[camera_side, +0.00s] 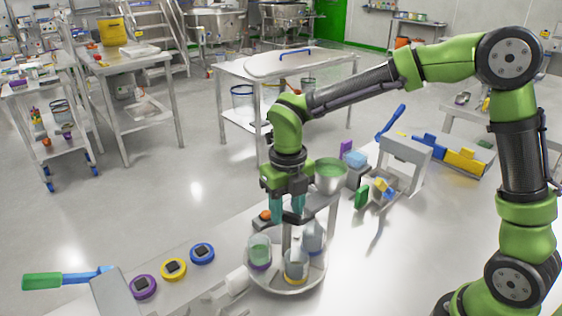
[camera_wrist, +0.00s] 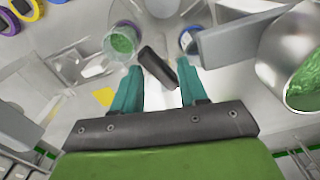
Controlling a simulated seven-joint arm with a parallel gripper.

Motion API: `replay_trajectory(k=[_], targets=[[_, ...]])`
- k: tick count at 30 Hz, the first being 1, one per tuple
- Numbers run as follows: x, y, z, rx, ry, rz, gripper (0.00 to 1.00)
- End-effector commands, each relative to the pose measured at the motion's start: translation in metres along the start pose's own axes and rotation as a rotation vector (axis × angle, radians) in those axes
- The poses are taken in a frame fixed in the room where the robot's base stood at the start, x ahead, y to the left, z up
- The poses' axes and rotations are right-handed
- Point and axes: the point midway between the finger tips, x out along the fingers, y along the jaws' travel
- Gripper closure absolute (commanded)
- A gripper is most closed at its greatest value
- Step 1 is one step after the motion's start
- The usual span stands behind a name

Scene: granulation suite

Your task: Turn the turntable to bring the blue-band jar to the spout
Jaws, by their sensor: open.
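The round turntable (camera_side: 290,289) stands on the bench and carries several jars. The blue-band jar (camera_side: 313,240) is at its right, near the stand's post; part of it shows in the wrist view (camera_wrist: 187,40). A purple-band jar (camera_side: 259,250) with green granules is at its left, and a yellow-band jar (camera_side: 296,266) at its front. My gripper (camera_side: 288,212) is open, pointing down above the turntable. A dark bar (camera_wrist: 157,68) lies between its fingertips, with gaps seen at the sides. The metal hopper (camera_side: 331,176) holds green granules. Its spout outlet is not clearly visible.
Purple (camera_side: 142,287), yellow (camera_side: 174,269) and blue (camera_side: 202,253) rings with dark centres lie left on the bench. A green-handled lever (camera_side: 45,281) is at far left. A grey frame (camera_side: 405,152) and blue and yellow parts stand behind at right.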

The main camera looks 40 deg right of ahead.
Motion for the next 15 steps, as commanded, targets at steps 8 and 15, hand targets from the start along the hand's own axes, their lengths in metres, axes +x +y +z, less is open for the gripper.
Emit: replay_trajectory(k=[8,15], targets=[[0.0002,0.0004,-0.0003,0.407,0.001,-0.001,0.57],[0.0003,0.0005,-0.0006,0.747,0.001,-0.001,0.57]])
